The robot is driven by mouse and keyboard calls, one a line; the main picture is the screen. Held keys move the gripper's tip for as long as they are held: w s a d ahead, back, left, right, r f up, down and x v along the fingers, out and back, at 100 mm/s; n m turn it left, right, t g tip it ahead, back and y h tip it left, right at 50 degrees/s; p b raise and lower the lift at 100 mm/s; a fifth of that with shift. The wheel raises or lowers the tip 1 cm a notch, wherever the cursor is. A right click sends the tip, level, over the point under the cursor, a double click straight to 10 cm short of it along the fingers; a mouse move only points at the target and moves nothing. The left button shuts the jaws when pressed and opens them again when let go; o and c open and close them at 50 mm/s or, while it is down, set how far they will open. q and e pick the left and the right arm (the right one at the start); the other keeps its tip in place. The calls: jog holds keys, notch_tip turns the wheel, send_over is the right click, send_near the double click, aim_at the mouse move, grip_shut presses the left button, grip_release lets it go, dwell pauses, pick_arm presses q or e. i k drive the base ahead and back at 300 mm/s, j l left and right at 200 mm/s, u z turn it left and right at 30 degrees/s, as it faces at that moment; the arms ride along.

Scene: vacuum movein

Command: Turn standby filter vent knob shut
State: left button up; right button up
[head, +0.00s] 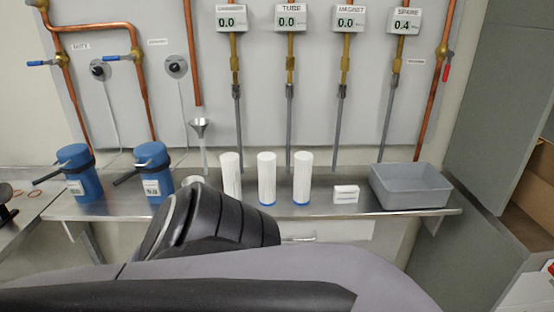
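Two round grey dials with black centre knobs are on the wall panel in the head view. The right one (176,66) sits below a small label that seems to read standby, and the left one (98,69) is near a label that seems to read duty. A thin line runs down from each toward the blue filter housings, the left (82,180) and the right (155,178), which have black handles. The exact angle of the right knob is too small to tell. One of my arms crosses the foreground below, away from the knobs. Neither gripper's fingers can be seen.
Copper pipes carry blue-lever valves (122,58) beside the knobs. A funnel (200,126) hangs right of the filters. Several gauges (288,18) are higher right. White cylinders (267,178), a small white box (346,194) and a grey bin (411,189) stand on the steel shelf (330,205).

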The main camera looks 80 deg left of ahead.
aim_at(174, 67)
jog(key=j+u, duration=0.15)
jog(key=u, duration=3.55)
